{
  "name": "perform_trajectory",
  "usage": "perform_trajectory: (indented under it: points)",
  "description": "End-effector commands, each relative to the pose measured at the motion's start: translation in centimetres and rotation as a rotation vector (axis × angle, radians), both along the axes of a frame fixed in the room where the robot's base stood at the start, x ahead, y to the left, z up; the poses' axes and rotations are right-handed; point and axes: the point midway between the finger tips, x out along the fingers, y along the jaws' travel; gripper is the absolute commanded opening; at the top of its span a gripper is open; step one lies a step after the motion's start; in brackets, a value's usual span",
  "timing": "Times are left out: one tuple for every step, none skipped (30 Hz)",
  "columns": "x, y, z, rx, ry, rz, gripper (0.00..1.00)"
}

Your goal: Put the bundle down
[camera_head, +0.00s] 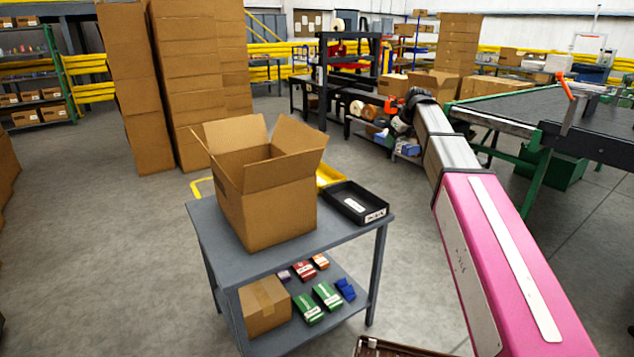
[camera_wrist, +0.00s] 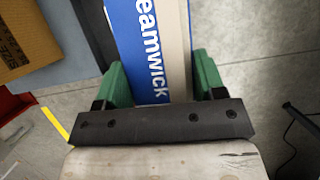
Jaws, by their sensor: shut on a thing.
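The bundle's far end runs out of the top of the picture. A grey surface (camera_wrist: 68,66) lies to its left and grey floor to its right; I cannot tell the height above them. In the head view my arm reaches away to its dark wrist at the upper right, and I cannot make out the bundle clearly there.
A grey cart (camera_head: 225,238) carries an open carton (camera_head: 268,215), a black labelled tray (camera_head: 357,203) and a yellow tray (camera_head: 330,174). Small boxes lie on its lower shelf. A black rack (camera_head: 350,70) and a conveyor table (camera_head: 560,103) stand beyond. Floor left of the cart is clear.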

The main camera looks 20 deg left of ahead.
Motion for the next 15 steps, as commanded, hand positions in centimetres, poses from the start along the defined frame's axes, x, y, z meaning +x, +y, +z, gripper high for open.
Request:
perform_trajectory:
  points:
    - [0.9,3.1,-1.3,-0.001,0.004,0.01,0.32]
    - [1.2,4.5,-2.0,-0.001,0.002,0.012,0.32]
    - [1.5,6.6,-3.0,-0.002,0.003,0.016,0.32]
    - [1.8,8.1,-3.7,-0.002,0.001,0.018,0.32]
    - [1.9,9.6,-4.4,-0.002,0.001,0.022,0.32]
    - [2.1,11.6,-5.4,-0.001,0.001,0.025,0.32]
    - [2.2,13.1,-6.1,-0.002,0.0,0.028,0.32]
    - [2.2,14.5,-6.8,-0.001,0.0,0.03,0.32]
    - [2.3,16.2,-7.7,-0.002,-0.002,0.034,0.32]
    - [2.2,17.5,-8.3,-0.003,-0.003,0.036,0.32]
    - [2.2,18.6,-8.8,-0.002,-0.003,0.038,0.32]
    - [2.1,20.0,-9.6,-0.002,-0.005,0.041,0.32]
    - [2.0,21.0,-10.1,-0.002,-0.005,0.043,0.32]
    - [2.0,21.8,-10.5,0.0,-0.005,0.044,0.32]
    - [1.9,22.8,-11.0,0.0,-0.006,0.045,0.32]
